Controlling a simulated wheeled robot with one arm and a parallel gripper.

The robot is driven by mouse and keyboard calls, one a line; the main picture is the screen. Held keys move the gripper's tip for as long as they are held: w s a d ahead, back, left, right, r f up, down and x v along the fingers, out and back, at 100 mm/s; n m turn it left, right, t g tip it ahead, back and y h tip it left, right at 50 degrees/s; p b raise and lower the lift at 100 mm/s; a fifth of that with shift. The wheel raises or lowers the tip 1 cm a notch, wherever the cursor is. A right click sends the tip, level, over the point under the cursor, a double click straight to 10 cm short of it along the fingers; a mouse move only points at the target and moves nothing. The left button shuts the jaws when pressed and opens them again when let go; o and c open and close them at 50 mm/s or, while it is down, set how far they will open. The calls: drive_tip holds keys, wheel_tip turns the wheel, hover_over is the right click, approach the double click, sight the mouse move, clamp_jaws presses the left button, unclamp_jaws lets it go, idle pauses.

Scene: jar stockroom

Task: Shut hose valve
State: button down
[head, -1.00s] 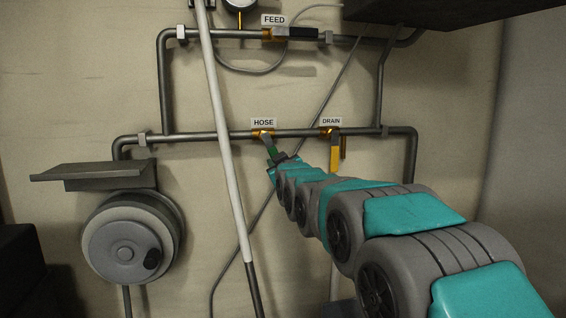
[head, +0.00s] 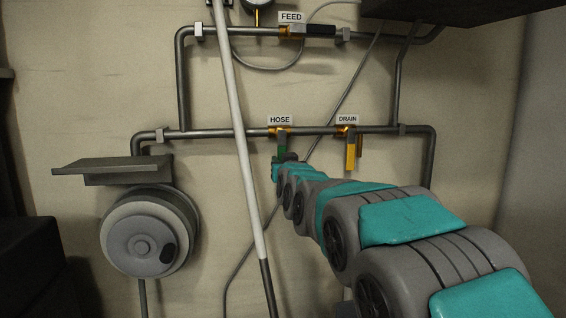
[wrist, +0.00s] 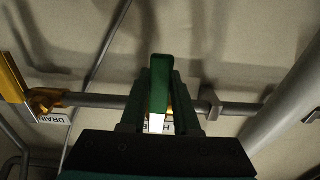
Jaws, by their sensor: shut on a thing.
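The hose valve sits on the lower pipe under the HOSE label (head: 280,120). Its green-ended handle (head: 282,150) hangs about straight down, across the pipe. My gripper (head: 284,162) is at the lower end of this handle, its fingers partly hidden by my arm. In the wrist view the green handle (wrist: 160,84) stands between the two fingers of my gripper (wrist: 160,92), which are shut on it. The HOSE label is mostly covered there by the handle and fingers.
The drain valve (head: 350,152), with a yellow handle pointing down, is close on the right. The feed valve (head: 305,30), with a black handle along the pipe, is above. A pale pole (head: 240,150) leans just left of the hose valve. A hose reel (head: 140,245) is lower left.

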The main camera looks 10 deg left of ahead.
drive_tip(key=shift+f, duration=0.1)
drive_tip(key=c, duration=0.6)
unclamp_jaws()
drive_tip(key=shift+c, duration=0.2)
drive_tip(key=shift+s, duration=0.15)
drive_tip(key=v, duration=0.7)
drive_tip(key=shift+s, duration=0.3)
drive_tip(key=shift+d, duration=0.15)
